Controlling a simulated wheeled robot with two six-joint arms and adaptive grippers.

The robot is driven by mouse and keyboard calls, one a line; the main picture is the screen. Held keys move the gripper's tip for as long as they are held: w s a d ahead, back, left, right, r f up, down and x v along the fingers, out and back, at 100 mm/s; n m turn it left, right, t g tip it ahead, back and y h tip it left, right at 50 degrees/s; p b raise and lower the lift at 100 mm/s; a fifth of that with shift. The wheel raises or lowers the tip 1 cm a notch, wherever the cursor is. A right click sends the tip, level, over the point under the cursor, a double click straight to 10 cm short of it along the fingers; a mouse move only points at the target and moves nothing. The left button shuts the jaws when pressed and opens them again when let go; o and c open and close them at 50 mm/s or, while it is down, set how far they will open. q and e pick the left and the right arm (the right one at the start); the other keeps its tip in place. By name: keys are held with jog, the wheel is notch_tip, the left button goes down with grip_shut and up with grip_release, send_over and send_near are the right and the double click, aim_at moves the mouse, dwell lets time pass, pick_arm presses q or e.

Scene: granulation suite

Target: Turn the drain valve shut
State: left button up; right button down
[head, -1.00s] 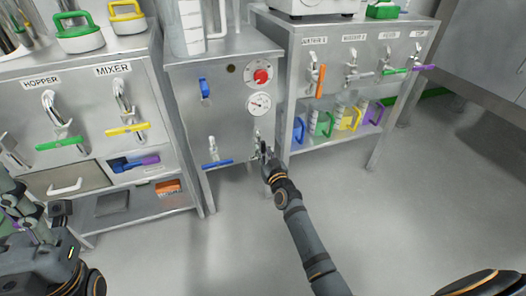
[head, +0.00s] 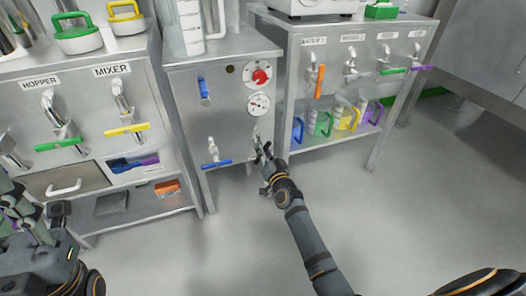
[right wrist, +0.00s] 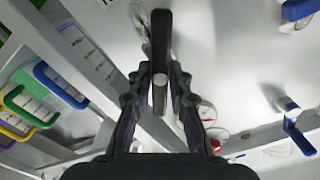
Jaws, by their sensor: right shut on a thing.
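The drain valve, a chrome tap (head: 256,136) with a black lever, is low on the front panel of the middle steel cabinet, at its right side. In the right wrist view the black lever (right wrist: 160,45) stands upright in the picture, between the fingers, with the chrome body behind it. My right gripper (head: 262,153) is shut on the black lever, and its fingers press on both sides of it. The fingers partly hide the lever in the head view. My left gripper (head: 60,209) is at the lower left, away from the valve; its jaws are unclear.
A blue-handled tap (head: 215,153) is left of the drain valve. Above are a red knob (head: 261,76), a gauge (head: 258,104) and a blue handle (head: 204,88). Jugs with coloured handles stand on the right shelf (head: 335,143). The floor (head: 400,230) in front is clear.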

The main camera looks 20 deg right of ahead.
jog(key=m, duration=0.5)
jog(key=shift+d+f+m, duration=0.2)
jog(key=shift+m, duration=0.1)
jog(key=m, duration=0.5)
jog(key=shift+f+m, duration=0.3)
jog(key=shift+m, duration=0.1)
jog(key=c, duration=1.3)
grip_release()
jog(key=shift+d, duration=0.1)
jog(key=shift+o, duration=0.2)
jog(key=s, duration=1.2)
jog(key=shift+d, duration=0.2)
